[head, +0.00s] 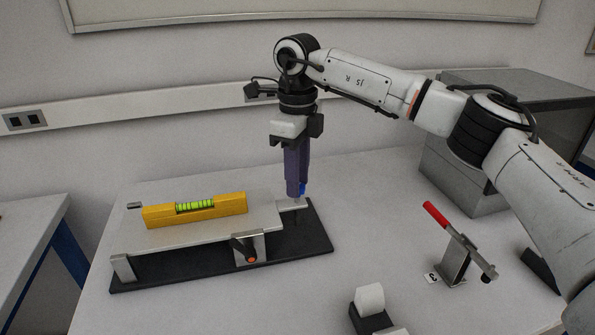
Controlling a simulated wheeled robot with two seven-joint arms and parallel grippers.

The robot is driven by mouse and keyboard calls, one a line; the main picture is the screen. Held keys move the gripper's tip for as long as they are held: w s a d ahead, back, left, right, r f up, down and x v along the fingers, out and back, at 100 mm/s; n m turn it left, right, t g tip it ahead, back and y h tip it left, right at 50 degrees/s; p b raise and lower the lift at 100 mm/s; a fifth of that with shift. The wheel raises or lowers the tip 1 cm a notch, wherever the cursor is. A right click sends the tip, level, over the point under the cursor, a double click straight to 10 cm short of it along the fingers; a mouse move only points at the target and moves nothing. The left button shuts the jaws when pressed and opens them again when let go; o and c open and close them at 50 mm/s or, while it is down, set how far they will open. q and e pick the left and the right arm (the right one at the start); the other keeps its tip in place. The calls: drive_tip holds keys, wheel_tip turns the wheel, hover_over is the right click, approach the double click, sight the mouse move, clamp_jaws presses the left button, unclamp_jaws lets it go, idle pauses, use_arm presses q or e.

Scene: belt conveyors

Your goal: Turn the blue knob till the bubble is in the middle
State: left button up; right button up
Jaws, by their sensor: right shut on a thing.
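The blue knob (303,188) is mostly hidden between the fingers of my right gripper (296,192). The gripper points straight down and is shut on the knob, at the right end of a light grey plate (205,235). A yellow spirit level (165,216) lies on the plate. Its green vial (195,206) faces up, with dark marks across it. The bubble is too small to make out, so I cannot tell where it sits. The plate rests above a black base (305,240). My left gripper is not in view.
A red-handled clamp (456,258) is to the right. A grey metal box (460,172) stands behind the clamp.

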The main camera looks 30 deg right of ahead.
drive_tip(key=m+p, duration=0.1)
drive_tip(key=m, duration=0.2)
drive_tip(key=shift+r+m, duration=0.1)
drive_tip(key=shift+m, duration=0.2)
drive_tip(key=shift+m+p, duration=0.35)
drive_tip(key=shift+m, duration=1.05)
drive_tip(key=o, duration=1.1)
drive_tip(key=shift+c, duration=0.2)
wheel_tip(320, 180, up, 10)
drive_tip(key=shift+b, duration=0.3)
drive_tip(key=shift+r, duration=0.1)
